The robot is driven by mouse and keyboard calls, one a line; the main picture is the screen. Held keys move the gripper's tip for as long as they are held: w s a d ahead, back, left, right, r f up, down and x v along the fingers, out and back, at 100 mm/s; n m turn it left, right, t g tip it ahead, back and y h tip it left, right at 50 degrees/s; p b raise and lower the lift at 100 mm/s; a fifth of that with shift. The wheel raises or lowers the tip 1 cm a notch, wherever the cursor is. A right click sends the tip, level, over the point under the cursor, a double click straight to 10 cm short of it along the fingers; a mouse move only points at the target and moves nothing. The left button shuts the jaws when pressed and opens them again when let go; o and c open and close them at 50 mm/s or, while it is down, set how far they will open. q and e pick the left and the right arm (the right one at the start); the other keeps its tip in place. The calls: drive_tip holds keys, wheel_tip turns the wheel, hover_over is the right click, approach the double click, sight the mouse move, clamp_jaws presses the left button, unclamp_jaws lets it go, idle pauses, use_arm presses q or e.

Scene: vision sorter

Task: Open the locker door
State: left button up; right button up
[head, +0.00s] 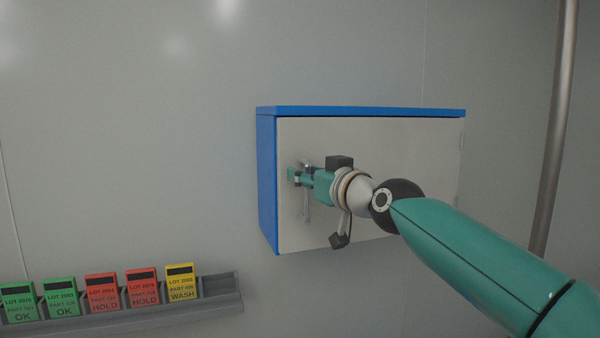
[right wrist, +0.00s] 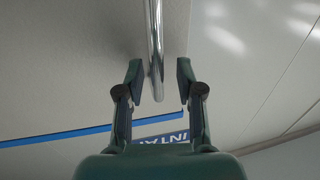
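The locker (head: 266,190) is a blue box on the wall with a pale grey door (head: 400,140). The door looks shut. A vertical metal bar handle (head: 307,208) is near the door's left edge, partly hidden by my gripper. My right gripper (head: 296,176) is at the handle. In the right wrist view, the handle (right wrist: 156,50) reaches between the two fingers of my right gripper (right wrist: 160,82), which are open with a gap on each side of the bar. My left gripper is not in view.
A grey rack (head: 222,293) at the lower left holds several green, red and yellow cards (head: 181,283). A vertical pipe (head: 555,130) stands right of the locker. In the right wrist view, a blue edge and a partly hidden blue label (right wrist: 165,138) show behind the fingers.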

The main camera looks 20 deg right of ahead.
clamp_jaws()
